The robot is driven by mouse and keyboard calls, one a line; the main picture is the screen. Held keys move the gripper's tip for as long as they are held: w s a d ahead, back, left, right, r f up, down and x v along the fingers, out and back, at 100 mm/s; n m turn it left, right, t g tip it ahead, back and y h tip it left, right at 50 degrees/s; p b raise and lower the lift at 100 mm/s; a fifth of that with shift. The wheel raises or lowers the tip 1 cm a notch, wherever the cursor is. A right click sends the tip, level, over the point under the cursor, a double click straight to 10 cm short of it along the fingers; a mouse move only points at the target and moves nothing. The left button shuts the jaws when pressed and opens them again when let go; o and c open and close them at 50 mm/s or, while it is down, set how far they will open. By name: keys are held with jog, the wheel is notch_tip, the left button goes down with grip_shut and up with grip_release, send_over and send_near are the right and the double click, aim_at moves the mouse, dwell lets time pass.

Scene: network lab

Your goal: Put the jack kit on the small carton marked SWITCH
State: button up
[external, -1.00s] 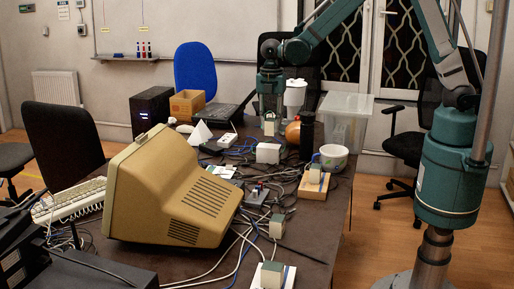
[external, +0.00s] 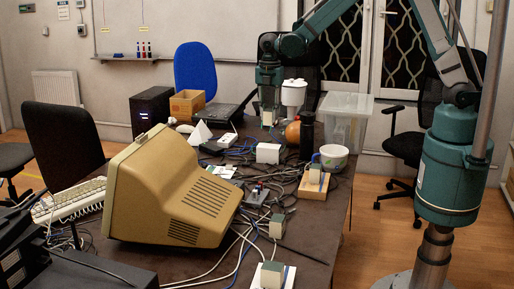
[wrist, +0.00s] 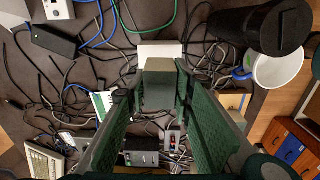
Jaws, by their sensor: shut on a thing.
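My gripper (external: 267,120) is shut on a small grey-beige block, which I take to be the jack kit (wrist: 158,88). In the wrist view the block sits between the two green fingers. In the external view it is held in the air above the cluttered table, and most of it is hidden by the fingers. A small white box (external: 268,153), likely the carton marked SWITCH, stands on the table below my gripper. The white box shows in the wrist view (wrist: 158,50) just beyond the held block, partly covered by it. No marking on it can be read.
A beige monitor (external: 175,190) fills the front left.

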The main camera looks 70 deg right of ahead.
jog(key=shift+f, duration=3)
jog(key=shift+f+b, duration=0.35)
jog(key=shift+f, duration=1.55)
jog(key=shift+f, duration=0.15)
jog(key=o, duration=0.9)
notch_tip(320, 180, up, 12)
jog(key=shift+r+p, duration=0.2)
jog(key=shift+p, duration=0.25)
